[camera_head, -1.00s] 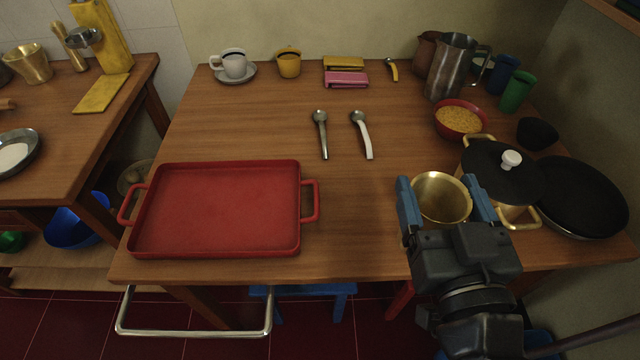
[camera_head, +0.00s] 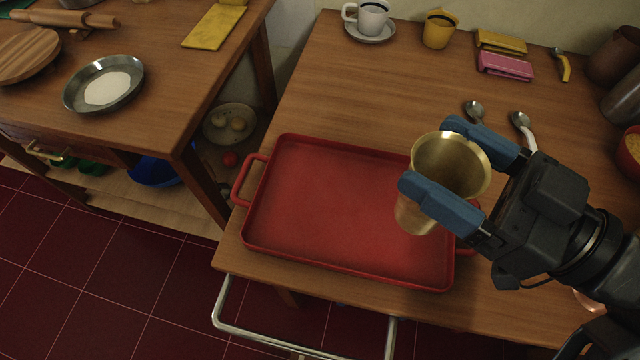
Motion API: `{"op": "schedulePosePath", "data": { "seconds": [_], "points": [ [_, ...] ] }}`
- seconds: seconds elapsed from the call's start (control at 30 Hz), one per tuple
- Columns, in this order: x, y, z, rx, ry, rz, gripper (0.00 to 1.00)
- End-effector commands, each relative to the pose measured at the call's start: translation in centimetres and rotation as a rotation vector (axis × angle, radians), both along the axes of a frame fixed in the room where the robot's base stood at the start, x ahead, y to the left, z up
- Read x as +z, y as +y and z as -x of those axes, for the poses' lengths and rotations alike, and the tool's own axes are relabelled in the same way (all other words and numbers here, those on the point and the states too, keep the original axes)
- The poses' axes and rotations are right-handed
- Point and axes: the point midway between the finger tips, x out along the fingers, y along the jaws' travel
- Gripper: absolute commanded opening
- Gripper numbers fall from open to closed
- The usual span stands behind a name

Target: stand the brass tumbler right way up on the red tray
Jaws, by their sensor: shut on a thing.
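The brass tumbler (camera_head: 418,213) is held in my gripper (camera_head: 448,169), with one blue finger on each side of its wall. Its wide open mouth faces up and toward the camera, and it is slightly tilted in the picture. The red tray (camera_head: 320,205) lies empty on the wooden table.
Two spoons (camera_head: 476,110) lie behind the gripper. A metal rail (camera_head: 290,329) runs along the table's front. The tray's left and middle are clear.

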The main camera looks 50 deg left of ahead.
Motion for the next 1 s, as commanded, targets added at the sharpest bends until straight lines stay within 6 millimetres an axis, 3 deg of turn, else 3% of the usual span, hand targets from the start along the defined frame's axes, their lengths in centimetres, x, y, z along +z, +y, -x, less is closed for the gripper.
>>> {"op": "schedulePosePath", "data": {
  "seconds": [0.17, 0.7, 1.0],
  "points": [
    [-0.2, 0.2, 0.6, 0.044, 0.004, 0.001, 0.21],
    [-6.1, 10.1, 1.1, 0.043, 0.004, 0.002, 0.21],
    [-8.4, 11.1, 1.2, 0.042, 0.006, 0.003, 0.21]
  ]
}}
